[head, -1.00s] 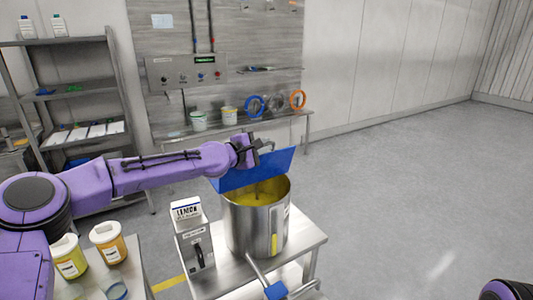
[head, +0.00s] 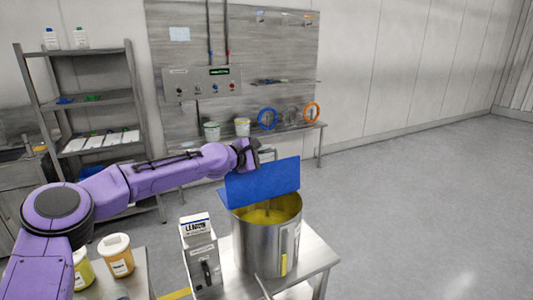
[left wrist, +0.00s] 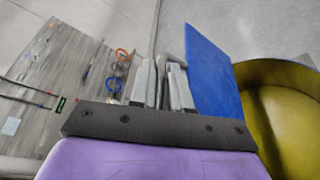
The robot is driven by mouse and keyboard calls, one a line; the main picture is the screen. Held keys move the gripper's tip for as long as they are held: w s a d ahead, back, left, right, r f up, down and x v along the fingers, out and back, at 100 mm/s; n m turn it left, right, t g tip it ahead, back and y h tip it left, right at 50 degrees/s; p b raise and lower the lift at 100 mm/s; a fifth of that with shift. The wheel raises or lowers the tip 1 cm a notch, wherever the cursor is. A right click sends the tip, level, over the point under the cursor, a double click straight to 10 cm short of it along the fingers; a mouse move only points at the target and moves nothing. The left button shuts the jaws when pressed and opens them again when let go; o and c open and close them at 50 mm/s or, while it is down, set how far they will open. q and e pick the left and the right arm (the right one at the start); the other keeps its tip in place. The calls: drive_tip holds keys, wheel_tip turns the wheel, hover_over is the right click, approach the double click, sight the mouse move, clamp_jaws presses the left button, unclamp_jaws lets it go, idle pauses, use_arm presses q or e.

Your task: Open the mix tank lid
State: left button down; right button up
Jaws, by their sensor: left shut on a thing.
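The mix tank (head: 256,245) is a steel cylinder with yellow contents, standing on a steel table. Its blue lid (head: 262,184) is raised steeply above the tank's far side, and the yellow inside shows below it. My left gripper (head: 262,154) is behind the lid, partly hidden by it. In the left wrist view, my left gripper (left wrist: 164,84) is shut on the lid's grey handle (left wrist: 171,45), beside the blue lid (left wrist: 212,72). The open tank (left wrist: 254,85) shows at the right there. My right gripper is in neither view.
Tubs, including an orange one (head: 116,256), stand on a table at lower left. A shelf rack (head: 137,95) and wall bench (head: 310,129) are behind. The floor at right is clear.

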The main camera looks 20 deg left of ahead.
use_arm(q)
drive_tip(key=c, duration=1.2)
unclamp_jaws()
drive_tip(key=shift+o, duration=0.2)
drive_tip(key=shift+s, duration=0.1)
drive_tip(key=shift+s+a+r, duration=0.1)
drive_tip(key=shift+s+a, duration=0.1)
drive_tip(key=shift+s, duration=0.1)
drive_tip(key=b+v, duration=0.2)
drive_tip(key=v, duration=0.7)
drive_tip(key=shift+s, duration=0.35)
drive_tip(key=shift+a, duration=0.15)
